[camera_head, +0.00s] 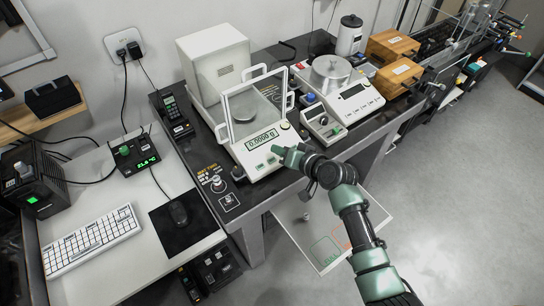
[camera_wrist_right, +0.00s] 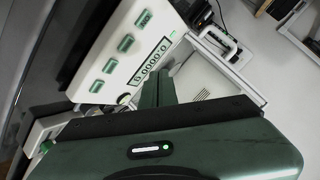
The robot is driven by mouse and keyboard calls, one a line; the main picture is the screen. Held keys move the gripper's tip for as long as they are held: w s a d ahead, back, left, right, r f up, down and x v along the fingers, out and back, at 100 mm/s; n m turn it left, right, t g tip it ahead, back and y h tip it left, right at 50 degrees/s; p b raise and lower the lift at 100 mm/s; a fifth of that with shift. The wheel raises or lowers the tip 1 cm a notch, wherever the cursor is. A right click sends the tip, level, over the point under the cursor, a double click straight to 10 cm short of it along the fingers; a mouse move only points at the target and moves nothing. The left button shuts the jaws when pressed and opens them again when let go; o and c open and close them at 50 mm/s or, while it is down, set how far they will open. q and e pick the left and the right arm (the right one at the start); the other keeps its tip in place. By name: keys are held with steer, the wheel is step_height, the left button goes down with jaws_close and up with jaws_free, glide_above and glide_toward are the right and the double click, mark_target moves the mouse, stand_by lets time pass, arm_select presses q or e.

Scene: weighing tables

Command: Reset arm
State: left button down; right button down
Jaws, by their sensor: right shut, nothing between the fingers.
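My right arm comes in from the lower right in the head view. Its green gripper (camera_head: 279,150) is shut and empty, just in front of the control panel of the white analytical balance (camera_head: 262,150). In the right wrist view the closed fingers (camera_wrist_right: 164,80) point toward the balance panel (camera_wrist_right: 125,50), whose display reads 0.0000 g. I cannot tell whether the fingertips touch the panel. The balance's glass draft shield (camera_head: 246,104) stands around a round pan (camera_head: 241,113). My left gripper is not in view.
A second balance (camera_head: 357,95) with a metal dish stands right of the first, near wooden boxes (camera_head: 393,45). Below the table edge, a white board (camera_head: 300,237) with coloured outlines bears a small metal object (camera_head: 306,216). Floor at right is clear.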

steer(key=shift+f, duration=0.1)
stand_by(0.6)
steer(key=s+d+n+g+h, duration=0.1)
steer(key=s+d+g+h, duration=0.15)
steer(key=s+d, duration=0.65)
steer(key=s+d+f+n+g+h, duration=0.1)
steer(key=s+d+g+h, duration=0.2)
steer(key=s, duration=1)
steer(key=s+d+n+g+h, duration=0.1)
steer(key=s+d+h, duration=0.2)
steer(key=s+d, duration=0.7)
steer(key=s+a+f+b, duration=0.1)
steer(key=s+f+b, duration=0.1)
steer(key=f, duration=1.4)
steer(key=s+a+f+b, duration=0.1)
steer(key=s+f, duration=0.1)
steer(key=f, duration=1.3)
steer(key=s+d+f+g+b, duration=0.2)
steer(key=s+f, duration=1.4)
steer(key=shift+d+f+b, duration=0.25)
steer(key=shift+f+b, duration=0.05)
steer(key=shift+f, duration=0.1)
